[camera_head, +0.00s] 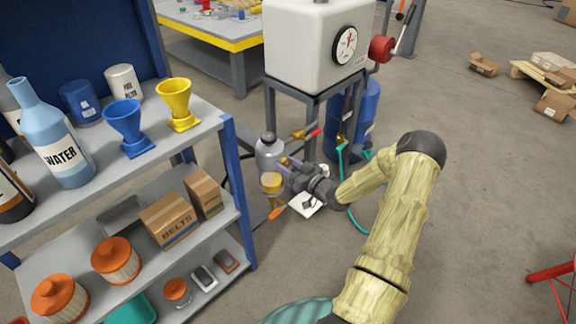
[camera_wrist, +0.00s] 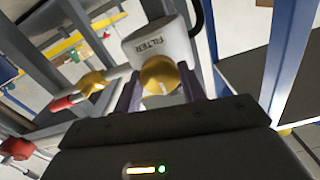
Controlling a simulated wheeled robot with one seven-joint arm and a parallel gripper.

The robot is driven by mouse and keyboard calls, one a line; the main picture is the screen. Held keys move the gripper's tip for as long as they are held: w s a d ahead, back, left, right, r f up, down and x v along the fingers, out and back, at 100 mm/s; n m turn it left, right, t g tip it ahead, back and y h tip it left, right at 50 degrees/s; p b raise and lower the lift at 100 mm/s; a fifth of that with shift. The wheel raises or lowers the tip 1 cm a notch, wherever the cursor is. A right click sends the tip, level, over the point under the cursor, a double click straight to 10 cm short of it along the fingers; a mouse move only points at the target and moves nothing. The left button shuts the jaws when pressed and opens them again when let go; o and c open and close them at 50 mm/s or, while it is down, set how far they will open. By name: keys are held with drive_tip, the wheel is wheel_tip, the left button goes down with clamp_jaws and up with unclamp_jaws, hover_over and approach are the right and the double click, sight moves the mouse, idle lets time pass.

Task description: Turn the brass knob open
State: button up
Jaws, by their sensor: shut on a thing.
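The brass knob (camera_wrist: 160,76) is round, with a pale line on its face. It sits in front of a white housing marked FILTER (camera_wrist: 160,42) in the wrist view. My gripper (camera_wrist: 160,88) is shut on the knob, with one purple-grey finger on each side. In the head view my gripper (camera_head: 284,166) reaches down beside the grey-white filter (camera_head: 269,152), left of the tank stand. I cannot make out the knob clearly there, as the fingers crowd it.
A yellow-brass fitting (camera_head: 271,183) is just below my gripper. A brass valve with a red lever (camera_wrist: 93,83) is close on the left in the wrist view. The shelf rack (camera_head: 238,190) stands left of the arm. A blue drum (camera_head: 366,105) is behind; open floor lies right.

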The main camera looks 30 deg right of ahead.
drive_tip(key=shift+n, duration=0.4)
drive_tip(key=n, duration=0.3)
drive_tip(key=shift+f+b, duration=0.1)
drive_tip(key=shift+b, duration=0.25)
drive_tip(key=n+b, duration=0.1)
drive_tip(key=n, duration=0.3)
drive_tip(key=shift+a+f+n, duration=0.1)
drive_tip(key=shift+n, duration=0.3)
drive_tip(key=n+b, duration=0.4)
drive_tip(key=n, duration=0.1)
drive_tip(key=shift+f+n, duration=0.1)
drive_tip(key=shift+n, duration=0.2)
drive_tip(key=shift+s+n+b, duration=0.1)
drive_tip(key=shift+n+b, duration=1.3)
drive_tip(key=shift+n, duration=0.5)
drive_tip(key=o, duration=1)
drive_tip(key=shift+c, duration=0.2)
drive_tip(key=shift+r, duration=0.2)
